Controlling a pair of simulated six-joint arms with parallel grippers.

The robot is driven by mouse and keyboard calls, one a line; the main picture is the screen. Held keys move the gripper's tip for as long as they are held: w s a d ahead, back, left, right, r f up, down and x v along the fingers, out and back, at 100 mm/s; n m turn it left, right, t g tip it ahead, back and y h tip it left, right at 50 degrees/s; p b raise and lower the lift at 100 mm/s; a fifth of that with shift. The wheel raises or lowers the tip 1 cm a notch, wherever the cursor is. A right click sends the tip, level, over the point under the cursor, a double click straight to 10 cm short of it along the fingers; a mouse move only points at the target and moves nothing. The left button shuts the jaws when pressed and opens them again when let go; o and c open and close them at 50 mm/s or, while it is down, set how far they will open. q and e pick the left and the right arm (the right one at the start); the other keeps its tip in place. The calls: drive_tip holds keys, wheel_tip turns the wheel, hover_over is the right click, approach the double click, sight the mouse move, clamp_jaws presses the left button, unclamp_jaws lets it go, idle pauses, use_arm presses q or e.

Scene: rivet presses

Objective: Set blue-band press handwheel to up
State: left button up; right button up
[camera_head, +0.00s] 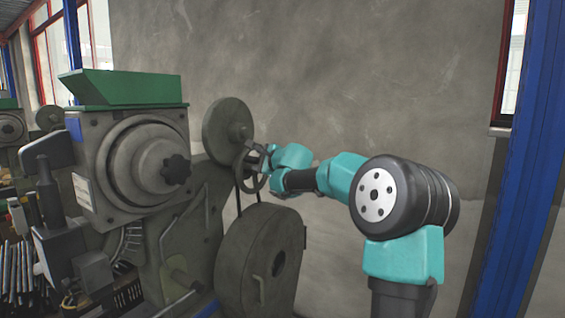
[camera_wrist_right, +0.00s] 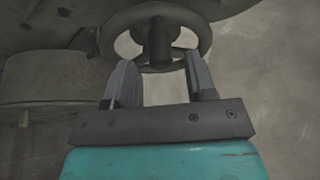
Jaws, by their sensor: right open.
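The press (camera_head: 150,170) with a blue patch (camera_head: 73,128) on its side stands at the left of the head view. Its small dark handwheel (camera_head: 262,182) is on the right side of the machine, by a round disc. In the right wrist view the handwheel's hub (camera_wrist_right: 158,42) and spoked ring show at the top. My right gripper (camera_head: 258,160) is at the handwheel in the head view. In the right wrist view its open fingers (camera_wrist_right: 157,62) stand apart, either side of the hub and over the ring's near part. Contact is unclear. My left gripper is out of view.
A large belt wheel (camera_head: 262,262) stands below the handwheel, and the round disc (camera_head: 228,130) is just above it. A green hopper (camera_head: 125,88) tops the press. Another machine (camera_head: 12,128) is at the far left. Bare wall (camera_head: 340,80) lies behind.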

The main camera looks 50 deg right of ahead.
drive_tip(key=v, duration=1.3)
drive_tip(key=shift+w+a, duration=0.15)
drive_tip(key=shift+w, duration=0.15)
drive_tip(key=c, duration=0.3)
drive_tip(key=w+a+t+y, duration=0.1)
drive_tip(key=w, duration=0.2)
drive_tip(key=w+a+t+y, duration=0.1)
drive_tip(key=w+t, duration=0.1)
drive_tip(key=w, duration=0.1)
drive_tip(key=w+a+t+y, duration=0.1)
drive_tip(key=w+t, duration=0.1)
drive_tip(key=w, duration=0.1)
drive_tip(key=shift+a+r, duration=0.15)
drive_tip(key=shift+r, duration=0.25)
clamp_jaws()
drive_tip(key=w+a+m+t+h, duration=0.1)
drive_tip(key=w+m+t+h, duration=0.4)
drive_tip(key=a+f+m+g+h, duration=0.3)
drive_tip(key=f+m+g+h, duration=0.4)
drive_tip(key=m+g+h, duration=0.3)
drive_tip(key=a+f+m+g+h, duration=0.2)
drive_tip(key=f+m+g+h, duration=0.6)
drive_tip(key=m+g+h, duration=0.2)
drive_tip(key=shift+w+a+m+g+h, duration=0.35)
drive_tip(key=shift+w+m+g, duration=0.15)
drive_tip(key=shift+m+g, duration=0.4)
